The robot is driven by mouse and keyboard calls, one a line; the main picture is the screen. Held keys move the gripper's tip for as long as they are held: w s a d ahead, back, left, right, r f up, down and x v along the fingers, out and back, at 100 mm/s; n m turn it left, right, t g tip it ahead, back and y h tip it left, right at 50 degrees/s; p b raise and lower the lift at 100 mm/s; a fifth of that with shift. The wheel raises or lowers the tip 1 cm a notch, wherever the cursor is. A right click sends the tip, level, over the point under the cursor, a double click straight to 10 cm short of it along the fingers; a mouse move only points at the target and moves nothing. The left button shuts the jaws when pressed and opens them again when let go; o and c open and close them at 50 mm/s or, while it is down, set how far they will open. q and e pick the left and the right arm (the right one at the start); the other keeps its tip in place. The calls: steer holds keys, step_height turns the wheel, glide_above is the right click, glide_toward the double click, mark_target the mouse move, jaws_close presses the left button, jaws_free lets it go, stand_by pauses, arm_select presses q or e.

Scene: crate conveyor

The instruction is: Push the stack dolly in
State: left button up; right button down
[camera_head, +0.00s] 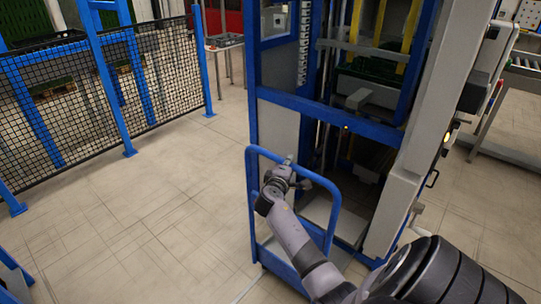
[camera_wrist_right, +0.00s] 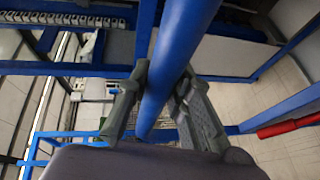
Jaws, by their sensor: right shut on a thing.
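The stack dolly (camera_head: 251,195) is in the middle of the head view, with a blue tubular handle loop and a low blue base frame. It stands at the front opening of a tall blue and white machine (camera_head: 352,112). My right gripper (camera_head: 288,165) is shut on the top bar of the dolly's handle. In the right wrist view the blue bar (camera_wrist_right: 175,50) runs between the two grey fingers of the right gripper (camera_wrist_right: 164,75). My right arm hides part of the dolly's base. My left gripper is not in view.
A black mesh fence (camera_head: 80,95) with blue posts stands at the left. A small table (camera_head: 224,45) is behind it, and a roller conveyor (camera_head: 520,75) is at the right. The tiled floor left of the dolly is clear.

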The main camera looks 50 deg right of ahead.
steer(key=d, duration=0.2)
steer(key=d+b, duration=0.1)
steer(key=d, duration=0.2)
steer(key=shift+w+d+r, duration=0.1)
steer(key=shift+w+d, duration=0.1)
steer(key=shift+d, duration=0.1)
steer(key=shift+r, duration=0.1)
steer(key=c, duration=1.9)
jaws_free()
steer(key=o, duration=0.4)
steer(key=shift+d+f, duration=0.2)
steer(key=shift+o, duration=0.4)
steer(key=shift+a, duration=0.15)
steer(key=v, duration=1.2)
steer(key=shift+s, duration=0.1)
